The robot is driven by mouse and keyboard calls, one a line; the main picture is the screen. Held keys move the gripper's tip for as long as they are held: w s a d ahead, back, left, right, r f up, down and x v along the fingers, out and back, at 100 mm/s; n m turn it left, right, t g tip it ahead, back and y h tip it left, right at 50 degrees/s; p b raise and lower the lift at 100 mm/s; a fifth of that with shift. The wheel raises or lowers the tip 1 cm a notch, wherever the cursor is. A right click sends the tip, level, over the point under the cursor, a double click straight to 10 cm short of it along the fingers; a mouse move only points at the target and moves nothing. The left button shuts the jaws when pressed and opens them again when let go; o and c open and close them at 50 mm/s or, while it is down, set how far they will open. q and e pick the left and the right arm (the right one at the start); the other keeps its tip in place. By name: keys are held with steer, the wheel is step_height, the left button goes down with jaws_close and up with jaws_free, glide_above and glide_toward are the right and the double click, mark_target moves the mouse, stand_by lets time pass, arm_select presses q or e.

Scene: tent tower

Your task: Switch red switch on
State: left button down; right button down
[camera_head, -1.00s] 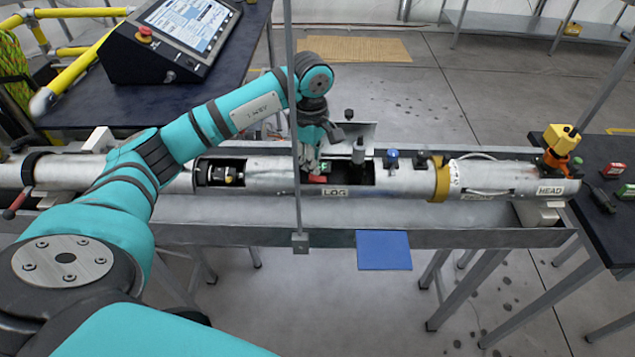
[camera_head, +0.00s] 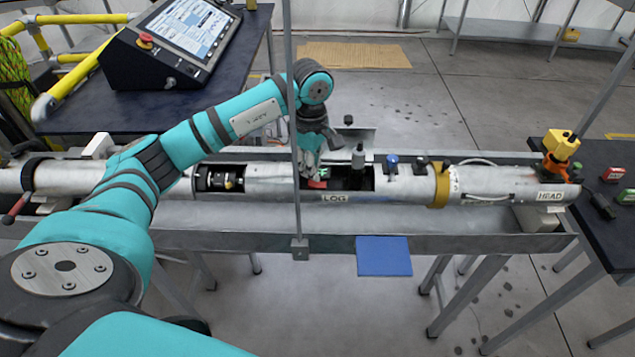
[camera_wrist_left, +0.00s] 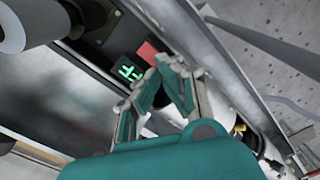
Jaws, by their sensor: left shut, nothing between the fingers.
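The red switch (camera_head: 317,184) sits in the open LOG section of the long silver tube (camera_head: 268,180). In the left wrist view the red piece (camera_wrist_left: 147,51) shows just beyond my fingertips, beside a lit green marking (camera_wrist_left: 130,70). My left gripper (camera_head: 310,170) reaches down into the opening from above, at the switch. In the left wrist view my left gripper (camera_wrist_left: 168,66) has its fingertips together with nothing between them. Whether the fingertips touch the red piece I cannot tell. My right gripper is not in view.
A thin vertical post (camera_head: 295,130) stands in front of my left arm. A metal trough (camera_head: 230,241) holds the tube. A blue sheet (camera_head: 384,256) hangs at its front edge. A control panel (camera_head: 175,40) stands on the dark table behind. A yellow-orange device (camera_head: 560,148) sits at the HEAD end.

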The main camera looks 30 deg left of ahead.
mark_target(311, 183)
arm_select(q)
steer(key=shift+f+b, duration=0.3)
stand_by(0.5)
steer(key=shift+f, duration=0.3)
steer(key=shift+f+b, duration=0.65)
steer(key=shift+b, duration=0.1)
stand_by(0.3)
steer(key=shift+r+p, duration=0.5)
steer(key=shift+r, duration=0.25)
steer(key=shift+r+p, duration=1.6)
steer(key=shift+r, duration=1.25)
steer(key=shift+s, duration=0.1)
